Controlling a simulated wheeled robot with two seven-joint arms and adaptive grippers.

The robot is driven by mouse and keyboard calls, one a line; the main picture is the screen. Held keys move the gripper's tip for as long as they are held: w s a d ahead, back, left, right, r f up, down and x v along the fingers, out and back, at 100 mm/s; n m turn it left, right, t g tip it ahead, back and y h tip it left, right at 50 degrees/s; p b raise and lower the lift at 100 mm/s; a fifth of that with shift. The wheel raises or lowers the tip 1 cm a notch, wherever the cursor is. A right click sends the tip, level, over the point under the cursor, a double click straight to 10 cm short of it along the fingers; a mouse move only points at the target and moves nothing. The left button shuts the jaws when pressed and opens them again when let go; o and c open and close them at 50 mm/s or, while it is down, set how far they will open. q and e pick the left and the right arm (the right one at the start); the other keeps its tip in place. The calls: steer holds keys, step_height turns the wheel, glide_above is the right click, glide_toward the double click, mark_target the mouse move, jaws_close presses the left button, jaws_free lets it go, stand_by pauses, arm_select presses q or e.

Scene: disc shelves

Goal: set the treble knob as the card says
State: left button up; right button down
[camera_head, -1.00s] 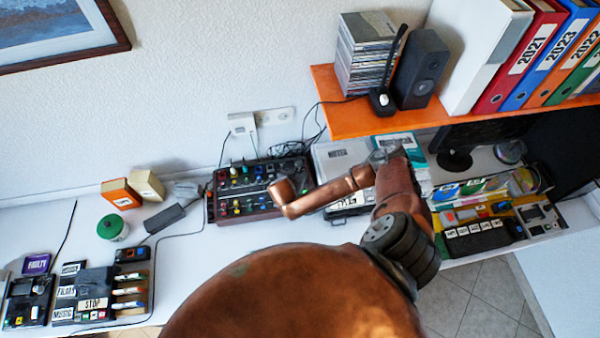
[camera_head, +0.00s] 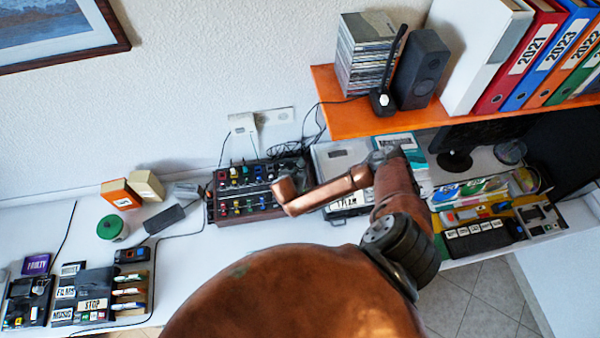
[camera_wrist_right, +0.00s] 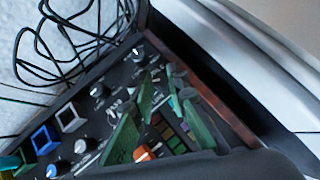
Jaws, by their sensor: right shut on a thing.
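The mixer (camera_head: 240,217), a dark panel with many coloured knobs and reddish side cheeks, lies on the white desk against the wall. In the right wrist view its panel (camera_wrist_right: 100,76) fills the middle, with grey knobs, square buttons and an orange-and-white knob (camera_wrist_right: 146,152). My right gripper (camera_wrist_right: 163,86) has green fingers low over the panel, shut on a small knob mostly hidden between the tips. I cannot read which knob it is. My copper right arm (camera_head: 330,190) hides part of the mixer's right side. I cannot pick out the card with the setting. My left gripper is out of view.
Black cables (camera_wrist_right: 65,45) lie loosely behind the mixer. An orange shelf (camera_head: 375,119) with CDs, a speaker (camera_head: 423,70) and binders overhangs the desk at right. A green tin (camera_head: 112,229) and small boxes stand left. The desk front between is clear.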

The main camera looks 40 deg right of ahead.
steer(key=shift+w+a+r+m+g+h+p, duration=0.15)
steer(key=shift+m+g+p, duration=0.2)
steer(key=shift+m+p, duration=0.2)
steer(key=shift+s+r+m+g+h+p, duration=0.1)
steer(key=shift+m+g+h+p, duration=0.05)
steer(key=shift+m+g+p, duration=0.3)
steer(key=shift+w+f+m+g+p, duration=0.1)
steer(key=shift+w+m+g+p, duration=0.1)
steer(key=shift+m+g+p, duration=0.5)
steer(key=shift+f+m+h, duration=0.1)
steer(key=shift+m+h, duration=0.2)
steer(key=shift+m, duration=0.3)
steer(key=c, duration=2.2)
jaws_free()
steer(key=shift+o, duration=0.2)
